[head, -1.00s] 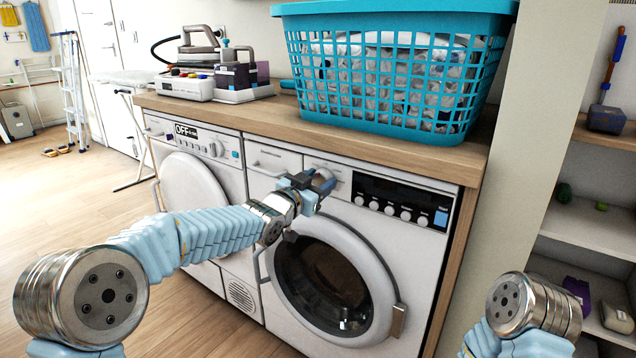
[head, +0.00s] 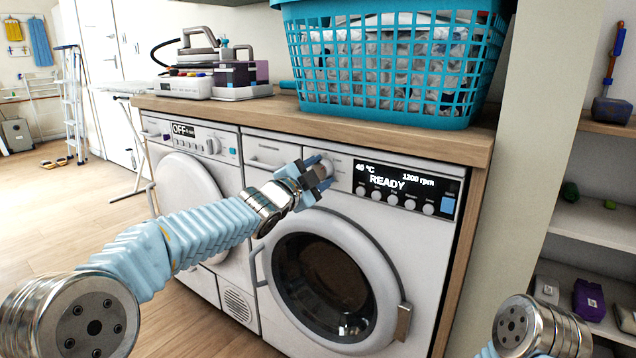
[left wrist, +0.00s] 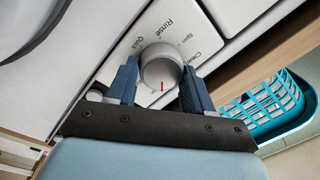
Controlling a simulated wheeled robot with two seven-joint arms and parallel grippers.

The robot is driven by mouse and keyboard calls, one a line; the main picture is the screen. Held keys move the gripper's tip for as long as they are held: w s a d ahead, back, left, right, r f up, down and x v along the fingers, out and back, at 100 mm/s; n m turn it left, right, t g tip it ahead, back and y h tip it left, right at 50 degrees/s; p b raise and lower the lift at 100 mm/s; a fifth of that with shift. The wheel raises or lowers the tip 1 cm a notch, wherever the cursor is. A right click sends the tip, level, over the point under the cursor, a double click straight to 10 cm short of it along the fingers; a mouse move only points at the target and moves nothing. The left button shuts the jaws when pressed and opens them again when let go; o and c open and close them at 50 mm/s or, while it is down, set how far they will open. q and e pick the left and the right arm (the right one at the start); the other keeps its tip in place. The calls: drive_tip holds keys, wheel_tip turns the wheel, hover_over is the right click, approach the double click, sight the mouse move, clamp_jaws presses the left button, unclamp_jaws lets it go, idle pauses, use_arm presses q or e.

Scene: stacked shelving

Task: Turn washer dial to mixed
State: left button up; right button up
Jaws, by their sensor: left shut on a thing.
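The washer (head: 400,250) is the right-hand white machine under the wooden counter. Its lit display (head: 390,182) reads 40 °C, READY and 1200 rpm. My left gripper (head: 318,172) is at its control panel and hides most of the dial. In the left wrist view, the round grey dial (left wrist: 160,66) sits between the blue fingers of my left gripper (left wrist: 160,86), which is shut on it. A red mark on the dial is at the lower side in that view. The labels Quick, Rinse, Spin and one beginning Clea show around it; the lower labels are hidden. My right gripper is out of view.
A second machine (head: 212,170) with an OFF display stands to the left. A turquoise laundry basket (head: 380,75) and a steam iron station (head: 215,75) sit on the counter (head: 300,120). Open shelves (head: 590,225) are at the right.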

use_arm(q)
drive_tip(key=m+b, duration=0.1)
drive_tip(key=m, duration=0.3)
drive_tip(key=shift+f+m+b, duration=0.2)
drive_tip(key=shift+m+b, duration=0.2)
drive_tip(key=m+b, duration=0.1)
drive_tip(key=m, duration=0.3)
drive_tip(key=shift+h, duration=0.4)
drive_tip(key=shift+m, duration=0.4)
drive_tip(key=o, duration=1)
drive_tip(key=shift+o, duration=0.2)
drive_tip(key=shift+a, duration=0.1)
